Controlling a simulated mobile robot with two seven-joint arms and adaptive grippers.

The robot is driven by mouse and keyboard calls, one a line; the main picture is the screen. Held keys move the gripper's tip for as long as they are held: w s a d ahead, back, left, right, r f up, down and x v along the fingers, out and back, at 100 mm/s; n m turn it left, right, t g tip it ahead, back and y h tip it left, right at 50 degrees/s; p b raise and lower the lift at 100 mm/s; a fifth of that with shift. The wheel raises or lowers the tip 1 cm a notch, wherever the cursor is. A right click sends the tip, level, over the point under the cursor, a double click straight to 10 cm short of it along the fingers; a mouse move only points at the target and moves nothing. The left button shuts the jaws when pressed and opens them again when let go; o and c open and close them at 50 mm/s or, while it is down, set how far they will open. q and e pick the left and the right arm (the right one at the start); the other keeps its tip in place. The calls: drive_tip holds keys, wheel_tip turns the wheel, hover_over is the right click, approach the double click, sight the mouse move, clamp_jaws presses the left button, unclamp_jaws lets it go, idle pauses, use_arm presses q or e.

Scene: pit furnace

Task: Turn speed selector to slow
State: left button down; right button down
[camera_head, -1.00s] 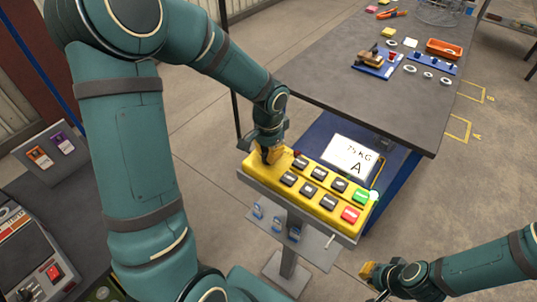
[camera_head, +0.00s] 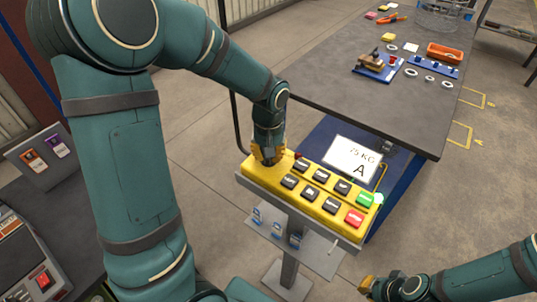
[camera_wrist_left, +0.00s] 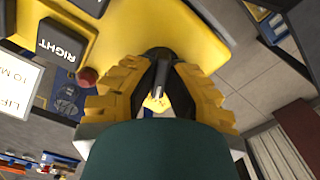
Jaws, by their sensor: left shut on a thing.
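The yellow control panel (camera_head: 330,205) stands on a post in front of the table, with rows of dark buttons, a green button (camera_head: 364,200) and a red button (camera_head: 354,218). My left gripper (camera_head: 268,160) points down at the panel's left end. In the left wrist view its yellow-sided fingers are shut on a small dark selector knob (camera_wrist_left: 160,76). The fingers hide most of the knob, and I cannot read its setting. My right gripper (camera_head: 367,284) is at the lower right, apart from the panel; its finger opening is unclear.
A small red part (camera_wrist_left: 87,76) and the RIGHT button (camera_wrist_left: 62,46) are close beside the left fingers. A white sign (camera_head: 352,158) stands behind the panel. The grey table (camera_head: 385,105) holds an orange tray (camera_head: 444,52) and small parts. Open floor lies to the right.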

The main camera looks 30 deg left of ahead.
use_arm(q)
drive_tip(key=shift+f, duration=0.1)
idle(0.3)
drive_tip(key=c, duration=1)
unclamp_jaws()
wheel_tip(320, 180, up, 12)
